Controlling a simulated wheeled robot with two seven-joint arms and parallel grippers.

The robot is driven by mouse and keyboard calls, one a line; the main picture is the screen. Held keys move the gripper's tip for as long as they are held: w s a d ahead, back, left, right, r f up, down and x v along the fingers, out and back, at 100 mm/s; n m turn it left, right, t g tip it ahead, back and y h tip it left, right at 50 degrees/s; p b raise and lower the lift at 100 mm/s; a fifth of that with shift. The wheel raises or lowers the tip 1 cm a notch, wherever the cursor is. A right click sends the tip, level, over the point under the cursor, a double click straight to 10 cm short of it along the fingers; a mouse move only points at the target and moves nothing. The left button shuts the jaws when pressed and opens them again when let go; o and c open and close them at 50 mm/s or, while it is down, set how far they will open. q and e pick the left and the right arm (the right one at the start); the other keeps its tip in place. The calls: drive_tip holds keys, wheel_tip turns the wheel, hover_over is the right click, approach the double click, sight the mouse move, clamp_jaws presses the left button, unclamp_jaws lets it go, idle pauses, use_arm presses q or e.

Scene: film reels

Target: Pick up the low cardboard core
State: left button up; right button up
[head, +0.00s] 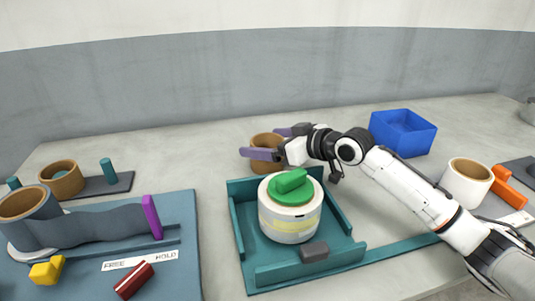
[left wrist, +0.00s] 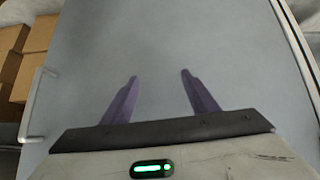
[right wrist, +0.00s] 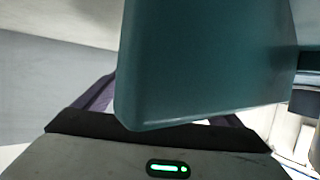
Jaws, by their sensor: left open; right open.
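A low brown cardboard core (head: 267,139) stands on the table behind the teal tray in the head view. My right gripper (head: 270,143) is open at this core, one purple finger in front of it and the other at its far side. Whether the fingers touch it cannot be told. In the right wrist view a large teal panel (right wrist: 205,65) covers most of the fingers, and the core is hidden. My left gripper (left wrist: 158,92) is open and empty over a plain grey-blue surface in the left wrist view; it is outside the head view.
The teal tray (head: 241,229) holds a pale reel stack (head: 290,222) with a green knob (head: 291,186), close in front of my right gripper. Other cores stand at left (head: 62,181) and right (head: 467,184). A blue bin (head: 403,135) sits at back right. Table left of the core is clear.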

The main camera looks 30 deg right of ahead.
drive_tip(key=c, duration=1.1)
drive_tip(key=shift+r, duration=0.1)
